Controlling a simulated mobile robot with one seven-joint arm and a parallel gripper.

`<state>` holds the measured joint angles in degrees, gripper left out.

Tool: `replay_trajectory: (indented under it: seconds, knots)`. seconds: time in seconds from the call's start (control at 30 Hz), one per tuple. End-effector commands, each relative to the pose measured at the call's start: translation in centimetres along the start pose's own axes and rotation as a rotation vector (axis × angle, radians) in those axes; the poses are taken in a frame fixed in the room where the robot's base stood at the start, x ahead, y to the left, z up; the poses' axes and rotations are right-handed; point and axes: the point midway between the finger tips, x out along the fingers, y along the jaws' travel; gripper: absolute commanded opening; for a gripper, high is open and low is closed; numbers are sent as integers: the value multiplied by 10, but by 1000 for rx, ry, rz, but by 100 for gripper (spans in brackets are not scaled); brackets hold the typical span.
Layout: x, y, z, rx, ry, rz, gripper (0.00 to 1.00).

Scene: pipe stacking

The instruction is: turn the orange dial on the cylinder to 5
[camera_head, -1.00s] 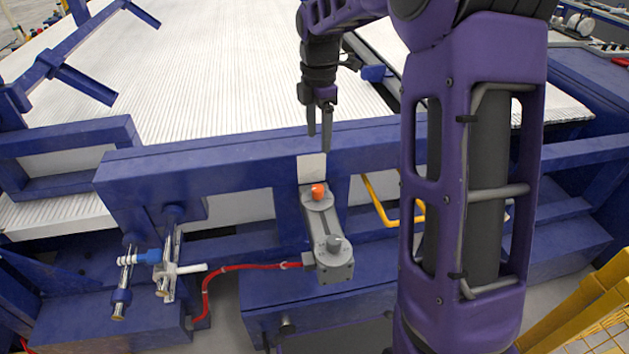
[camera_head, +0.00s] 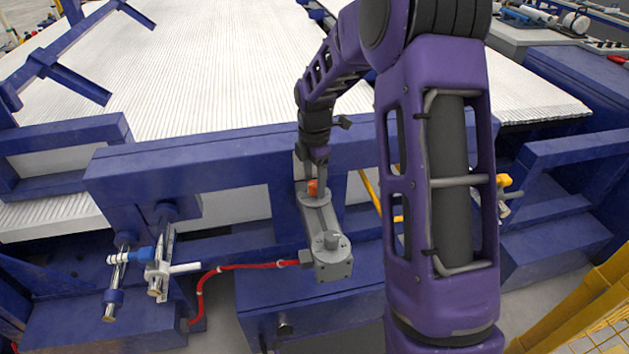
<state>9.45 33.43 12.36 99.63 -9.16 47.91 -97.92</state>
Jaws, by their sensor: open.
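The orange dial (camera_head: 313,187) sits on the upper round end of the grey cylinder unit (camera_head: 318,219), which is mounted on the front of the blue beam. A grey knob (camera_head: 332,239) sits on the unit's lower end. My gripper (camera_head: 312,178) points down right at the orange dial, with its fingers at the dial's upper part. The fingers are open; whether they touch the dial cannot be told. Part of the dial is hidden by the fingers, and no numbers on it can be read.
A red hose (camera_head: 235,268) runs left from the unit. Metal valves with blue and white fittings (camera_head: 158,265) stand to the left. The blue beam (camera_head: 210,165) runs behind the dial. A yellow bent bar (camera_head: 370,190) is at the right, partly behind my arm.

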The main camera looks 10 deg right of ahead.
Motion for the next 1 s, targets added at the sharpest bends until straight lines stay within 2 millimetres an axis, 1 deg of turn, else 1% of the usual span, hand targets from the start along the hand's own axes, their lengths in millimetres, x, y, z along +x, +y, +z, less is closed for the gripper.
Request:
replay_trajectory:
  seconds: [0.17, 0.2, 0.27, 0.3, 0.37, 0.4, 0.53, 0.57, 0.83, 1.0]
  knots:
    - [0, 0, 0, 0, 0, 0, 69]
    - [0, 0, 0, 0, 0, 0, 62]
    - [0, 0, 0, 0, 0, 0, 51]
    - [0, 0, 0, 0, 0, 0, 44]
    - [0, 0, 0, 0, 0, 0, 33]
    - [0, 0, 0, 0, 0, 0, 26]
    - [0, 0, 0, 0, 0, 0, 2]
    - [0, 0, 0, 0, 0, 0, 0]
    - [-1, 0, 0, 12, 0, 0, 0]
    - [-1, 0, 0, 64, 0, -1, 0]
